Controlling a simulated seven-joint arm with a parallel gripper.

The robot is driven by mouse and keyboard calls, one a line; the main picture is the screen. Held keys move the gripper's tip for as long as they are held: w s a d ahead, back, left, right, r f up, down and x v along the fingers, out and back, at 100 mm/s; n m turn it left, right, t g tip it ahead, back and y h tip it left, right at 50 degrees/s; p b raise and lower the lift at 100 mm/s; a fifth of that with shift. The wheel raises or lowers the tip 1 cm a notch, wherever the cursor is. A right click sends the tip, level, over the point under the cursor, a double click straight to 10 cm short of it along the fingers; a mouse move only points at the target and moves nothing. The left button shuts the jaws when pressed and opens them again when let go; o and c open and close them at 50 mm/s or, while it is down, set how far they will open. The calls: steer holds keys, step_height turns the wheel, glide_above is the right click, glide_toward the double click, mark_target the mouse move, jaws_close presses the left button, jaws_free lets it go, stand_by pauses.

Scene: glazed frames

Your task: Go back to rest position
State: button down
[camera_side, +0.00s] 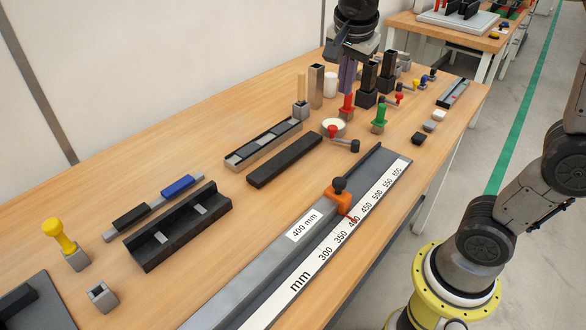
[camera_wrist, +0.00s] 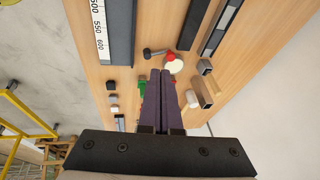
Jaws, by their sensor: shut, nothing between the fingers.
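My gripper (camera_side: 347,76) hangs over the far part of the wooden workbench (camera_side: 215,140) in the side view, pointing down. Its two long dark purple fingers are shut against each other with nothing between them. The wrist view shows the same gripper (camera_wrist: 161,74) with its fingertips close together. In the side view the fingertips are just above or behind a red-topped piece (camera_side: 347,104); I cannot tell whether they touch it. A green-topped piece (camera_side: 379,117) stands to their right, partly hidden by the fingers in the wrist view.
Tall black blocks (camera_side: 387,70), a white cylinder (camera_side: 330,84) and a brown post (camera_side: 316,85) stand close around the gripper. A long ruler rail (camera_side: 285,275) with an orange stop (camera_side: 341,199) lies along the front. Black and grey trays (camera_side: 180,230) lie left.

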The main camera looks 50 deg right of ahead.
steer(key=s+a+f+n+t+y, duration=0.1)
steer(key=s+a+f+n, duration=0.1)
steer(key=s+n, duration=0.6)
steer(key=s+a+f+n+t+y, duration=0.2)
steer(key=s+a+f+n, duration=0.1)
steer(key=s+n, duration=0.5)
steer(key=shift+s+f+n, duration=0.4)
steer(key=shift+f+n, duration=0.2)
steer(key=shift+f, duration=0.05)
steer(key=shift+a, duration=0.1)
